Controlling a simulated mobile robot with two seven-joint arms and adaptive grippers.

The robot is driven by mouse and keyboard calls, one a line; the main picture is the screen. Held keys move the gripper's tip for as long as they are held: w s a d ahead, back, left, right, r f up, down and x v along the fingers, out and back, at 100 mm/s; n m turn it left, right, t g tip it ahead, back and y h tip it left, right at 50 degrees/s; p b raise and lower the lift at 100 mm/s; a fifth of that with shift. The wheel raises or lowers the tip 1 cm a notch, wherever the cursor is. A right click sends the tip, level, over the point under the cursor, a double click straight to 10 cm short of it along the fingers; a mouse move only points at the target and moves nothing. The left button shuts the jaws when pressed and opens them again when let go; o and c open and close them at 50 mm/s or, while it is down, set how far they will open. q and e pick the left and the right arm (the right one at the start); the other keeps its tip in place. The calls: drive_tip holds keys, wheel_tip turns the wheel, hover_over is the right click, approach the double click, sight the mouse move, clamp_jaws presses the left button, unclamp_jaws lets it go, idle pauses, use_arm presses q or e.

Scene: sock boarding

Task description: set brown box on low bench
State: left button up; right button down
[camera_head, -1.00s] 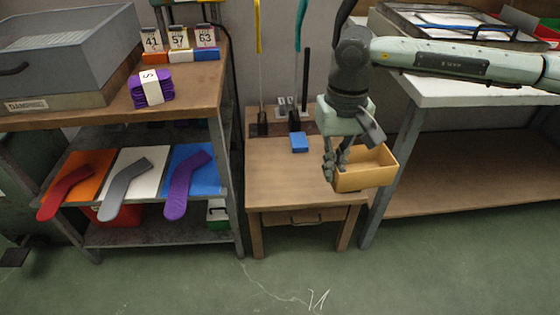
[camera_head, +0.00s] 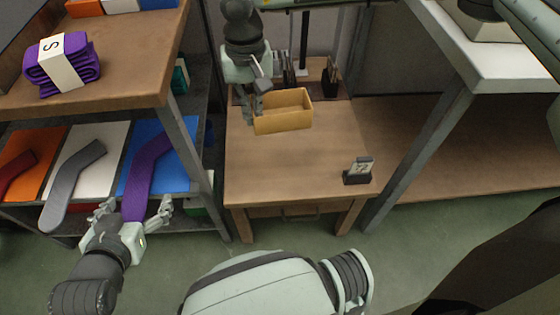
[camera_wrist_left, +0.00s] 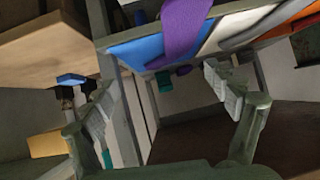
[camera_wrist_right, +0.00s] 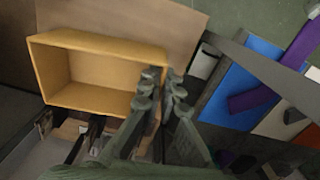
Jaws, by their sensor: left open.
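The brown box (camera_head: 283,117) is open-topped and tan. It is upright over the back part of the low bench (camera_head: 270,170); I cannot tell whether its base touches the top. My right gripper (camera_head: 253,106) is at the box's left side. In the right wrist view, the right gripper's fingers (camera_wrist_right: 158,92) are close together on the wall of the box (camera_wrist_right: 100,72). My left gripper (camera_head: 135,208) is open and empty, in front of the shelf at the left. The box also shows at the lower left of the left wrist view (camera_wrist_left: 47,144).
A small dark number stand (camera_head: 358,171) is at the bench's front right. The shelf at the left holds purple folded socks (camera_head: 62,68) and a purple sock form (camera_head: 148,170). A white-topped table (camera_head: 478,60) is at the right. The bench's front middle is clear.

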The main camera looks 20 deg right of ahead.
drive_tip(key=shift+m, duration=0.7)
drive_tip(key=a+f+b, duration=0.1)
drive_tip(key=f, duration=0.3)
drive_tip(key=w+a+f+b, duration=0.1)
drive_tip(key=a+f, duration=0.1)
drive_tip(key=f, duration=0.3)
drive_tip(key=w+a+f+b, duration=0.1)
drive_tip(key=a+f, duration=0.1)
drive_tip(key=f, duration=0.3)
drive_tip(key=shift+a+f, duration=0.1)
drive_tip(key=shift+a, duration=0.15)
use_arm(q)
drive_tip(key=d+r+t+h, duration=0.1)
drive_tip(key=d+r+t, duration=0.1)
drive_tip(key=r, duration=0.4)
drive_tip(key=d+r+t+h, duration=0.2)
drive_tip(key=d+r+t, duration=0.1)
drive_tip(key=r, duration=0.3)
drive_tip(key=d+r+t+h+b, duration=0.1)
drive_tip(key=d+r+t, duration=0.1)
drive_tip(key=r, duration=0.4)
drive_tip(key=shift+d+r+m+t+h, duration=0.3)
drive_tip(key=shift+r+t, duration=0.1)
drive_tip(key=shift+t, duration=0.1)
use_arm(e)
wheel_tip(320, 180, down, 4)
drive_tip(key=shift+f, duration=0.1)
